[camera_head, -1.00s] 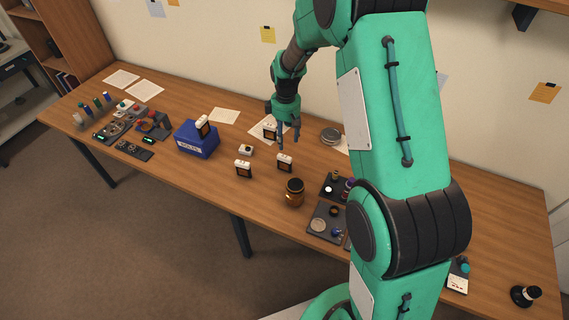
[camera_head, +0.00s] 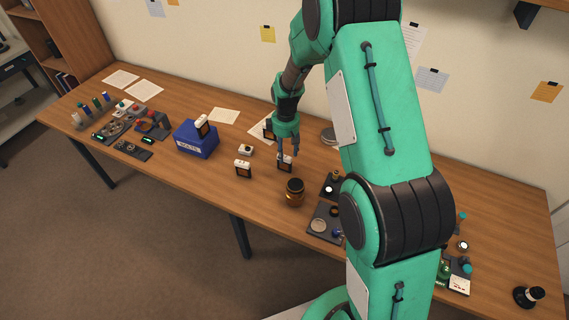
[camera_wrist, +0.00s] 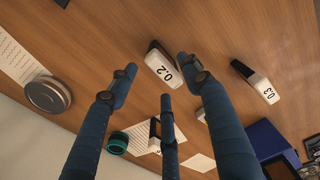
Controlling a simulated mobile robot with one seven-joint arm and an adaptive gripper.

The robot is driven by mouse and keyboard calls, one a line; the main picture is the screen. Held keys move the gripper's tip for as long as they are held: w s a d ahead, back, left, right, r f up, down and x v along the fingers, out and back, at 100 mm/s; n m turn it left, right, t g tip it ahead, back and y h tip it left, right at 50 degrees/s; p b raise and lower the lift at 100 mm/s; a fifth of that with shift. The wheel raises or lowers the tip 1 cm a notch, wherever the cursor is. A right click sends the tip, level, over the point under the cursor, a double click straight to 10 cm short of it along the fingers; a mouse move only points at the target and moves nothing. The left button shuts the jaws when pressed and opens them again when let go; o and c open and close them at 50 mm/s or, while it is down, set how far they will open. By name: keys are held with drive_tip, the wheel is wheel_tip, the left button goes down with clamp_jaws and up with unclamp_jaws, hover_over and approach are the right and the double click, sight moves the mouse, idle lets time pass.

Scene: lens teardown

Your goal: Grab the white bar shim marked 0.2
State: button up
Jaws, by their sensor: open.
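The white bar shim marked 0.2 (camera_wrist: 163,68) is in the upper middle of the wrist view, with its dark base behind it. In the head view, a white-topped piece on a dark stand (camera_head: 286,166), below my fingers, appears to be the same shim. My gripper (camera_wrist: 156,76) has its three blue fingers spread around the shim's near side, open and empty. In the head view, my gripper (camera_head: 287,156) hangs just above the shim and partly covers it. I cannot tell whether a finger touches it.
A similar white bar marked 0.3 (camera_wrist: 260,88) stands nearby. The head view also shows another bar on a stand (camera_head: 243,168), a blue box (camera_head: 196,142), a small white block (camera_head: 246,149) and an amber-black barrel (camera_head: 294,192). A round grey tin (camera_wrist: 47,95) stands further off.

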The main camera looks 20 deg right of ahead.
sight(285, 160)
drive_tip(key=shift+a+f+b, duration=0.1)
drive_tip(key=shift+f+b, duration=0.5)
drive_tip(key=shift+f, duration=2.05)
drive_tip(key=shift+c, duration=0.5)
clamp_jaws()
